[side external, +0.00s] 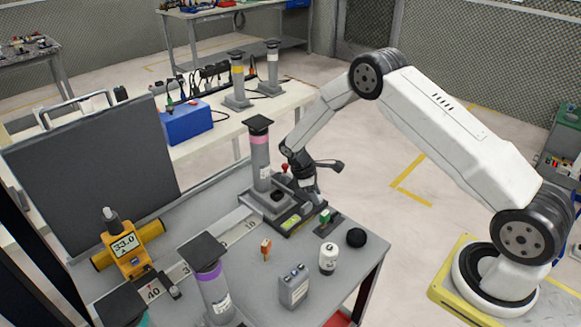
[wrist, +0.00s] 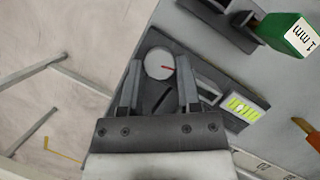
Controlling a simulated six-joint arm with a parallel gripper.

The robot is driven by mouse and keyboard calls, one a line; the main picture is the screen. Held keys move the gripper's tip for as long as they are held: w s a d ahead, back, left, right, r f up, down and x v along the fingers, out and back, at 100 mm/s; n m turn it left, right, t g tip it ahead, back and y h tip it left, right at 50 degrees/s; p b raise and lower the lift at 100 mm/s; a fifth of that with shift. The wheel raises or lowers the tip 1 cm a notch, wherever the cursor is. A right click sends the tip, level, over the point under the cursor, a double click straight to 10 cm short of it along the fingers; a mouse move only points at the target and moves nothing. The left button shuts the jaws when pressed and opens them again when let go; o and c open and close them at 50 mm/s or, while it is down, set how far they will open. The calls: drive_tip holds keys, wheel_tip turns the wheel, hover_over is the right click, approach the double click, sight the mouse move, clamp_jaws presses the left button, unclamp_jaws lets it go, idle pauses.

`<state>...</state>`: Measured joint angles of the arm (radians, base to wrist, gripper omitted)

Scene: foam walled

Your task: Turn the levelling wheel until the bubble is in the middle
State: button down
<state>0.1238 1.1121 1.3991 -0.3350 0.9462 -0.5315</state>
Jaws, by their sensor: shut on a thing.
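In the side view my gripper (side external: 309,199) reaches down to the dark base and hides the wheel. The bubble vial (wrist: 243,106) is yellow-green with dark lines, set in the base beside the wheel. It also shows in the side view (side external: 290,222). A pale patch lies near the vial's middle, but the exact bubble position is too small to tell.
A tall post with a pink band (side external: 260,155) stands just left of my gripper. A green block marked 1 mm (wrist: 291,34), an orange piece (side external: 266,248), a white cylinder (side external: 328,259) and a black ball (side external: 356,237) are nearby. The table's edge is close on the right.

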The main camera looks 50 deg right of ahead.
drive_tip(key=m, duration=0.2)
drive_tip(key=m+y, duration=0.1)
drive_tip(key=m, duration=0.1)
drive_tip(key=m+g+y, duration=0.1)
drive_tip(key=m, duration=0.1)
drive_tip(key=shift+d+m, duration=0.3)
drive_tip(key=m+y, duration=0.1)
drive_tip(key=m, duration=0.2)
drive_tip(key=m+y, duration=0.1)
drive_tip(key=m, duration=0.2)
drive_tip(key=shift+d+t+y, duration=0.15)
drive_tip(key=shift+t+y, duration=0.15)
drive_tip(key=shift+c, duration=1.5)
unclamp_jaws()
drive_tip(key=shift+w, duration=0.1)
drive_tip(key=shift+r, duration=0.25)
drive_tip(key=v, duration=0.7)
drive_tip(key=shift+r, duration=0.1)
